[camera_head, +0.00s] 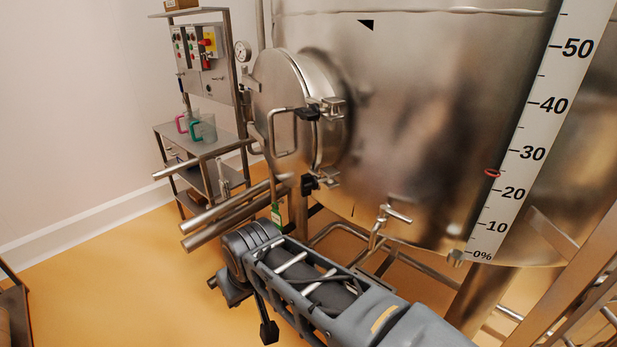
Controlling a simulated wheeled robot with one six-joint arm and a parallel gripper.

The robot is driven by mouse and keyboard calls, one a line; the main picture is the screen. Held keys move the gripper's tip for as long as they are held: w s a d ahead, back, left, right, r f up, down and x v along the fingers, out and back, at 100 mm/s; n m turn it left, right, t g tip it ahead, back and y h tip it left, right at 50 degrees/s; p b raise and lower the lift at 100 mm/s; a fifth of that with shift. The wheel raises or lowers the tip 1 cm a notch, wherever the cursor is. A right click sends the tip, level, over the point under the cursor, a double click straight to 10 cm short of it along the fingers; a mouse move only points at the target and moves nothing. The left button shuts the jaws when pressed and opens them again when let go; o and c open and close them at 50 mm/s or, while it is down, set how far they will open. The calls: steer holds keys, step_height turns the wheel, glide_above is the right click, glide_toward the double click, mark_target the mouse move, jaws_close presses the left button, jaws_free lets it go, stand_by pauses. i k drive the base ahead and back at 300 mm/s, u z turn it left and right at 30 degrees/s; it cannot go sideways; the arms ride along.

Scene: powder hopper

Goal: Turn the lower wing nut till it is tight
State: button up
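The round steel manway door (284,110) on the tank's side looks closed, with a bent handle across its front. The lower wing nut (309,184) is a small dark piece at the clamp on the door's lower right edge. It is too small to tell how tight it is. A similar dark upper wing nut (307,113) sits at the upper clamp. My arm reaches in from the lower right, below the door, apart from the lower wing nut in the picture.
The steel tank (420,100) fills the right, with a level scale (548,105) and a valve (395,215) below. Steel pipes (215,215) jut left under the door. A shelf rack (205,148) with jugs stands at the left. Yellow floor (110,280) is clear at lower left.

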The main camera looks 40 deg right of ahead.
mark_target(308, 183)
steer(key=k, duration=1.15)
steer(key=u, duration=0.85)
steer(key=i, duration=1.4)
steer(key=z, duration=0.6)
